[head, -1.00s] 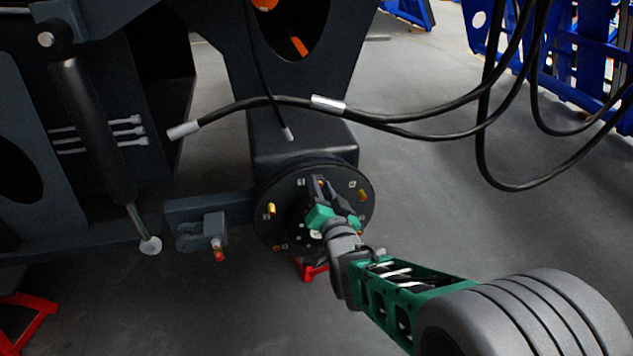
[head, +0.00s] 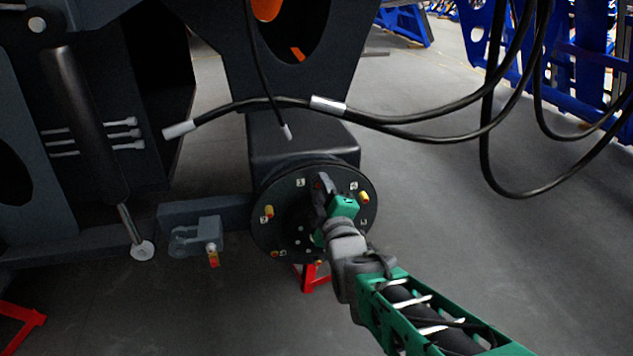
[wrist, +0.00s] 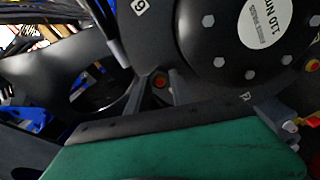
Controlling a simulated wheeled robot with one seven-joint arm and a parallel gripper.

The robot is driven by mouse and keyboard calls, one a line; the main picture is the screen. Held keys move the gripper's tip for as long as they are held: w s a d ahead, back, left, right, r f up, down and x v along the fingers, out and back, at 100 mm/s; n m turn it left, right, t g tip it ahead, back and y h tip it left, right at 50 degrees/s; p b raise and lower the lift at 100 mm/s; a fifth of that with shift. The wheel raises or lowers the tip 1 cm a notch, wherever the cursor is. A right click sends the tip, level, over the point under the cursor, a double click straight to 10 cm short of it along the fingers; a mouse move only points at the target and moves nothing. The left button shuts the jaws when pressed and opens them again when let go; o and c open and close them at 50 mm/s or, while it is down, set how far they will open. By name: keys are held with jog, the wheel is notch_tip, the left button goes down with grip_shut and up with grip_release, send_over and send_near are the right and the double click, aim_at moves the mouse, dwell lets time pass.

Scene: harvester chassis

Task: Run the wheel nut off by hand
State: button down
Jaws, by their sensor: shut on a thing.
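The dark round wheel hub (head: 287,232) stands upright at the middle of the head view, with numbered labels and several yellow-and-red studs or nuts around its rim. My gripper (head: 320,184) reaches its upper part, and its dark fingers cover that position in the head view. The hub's domed centre cap (wrist: 225,45) carries a white 110 Nm label.
Another nut (head: 267,211) sits at the hub's left. Black hoses (head: 400,128) hang above and right of my arm. A bracket (head: 197,238) with a red-and-yellow tip projects left of the hub. A red stand (head: 313,278) is below. The floor at right is clear.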

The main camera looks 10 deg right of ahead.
jog(key=c, duration=1.6)
grip_release()
jog(key=shift+f, duration=0.25)
jog(key=o, duration=0.5)
jog(key=shift+r, duration=0.2)
jog(key=shift+c, duration=0.9)
jog(key=s+m, duration=0.2)
jog(key=m, duration=0.1)
jog(key=shift+s+f+b, duration=0.1)
jog(key=shift+s+b, duration=0.05)
jog(key=shift+b, duration=0.15)
jog(key=m, duration=2.1)
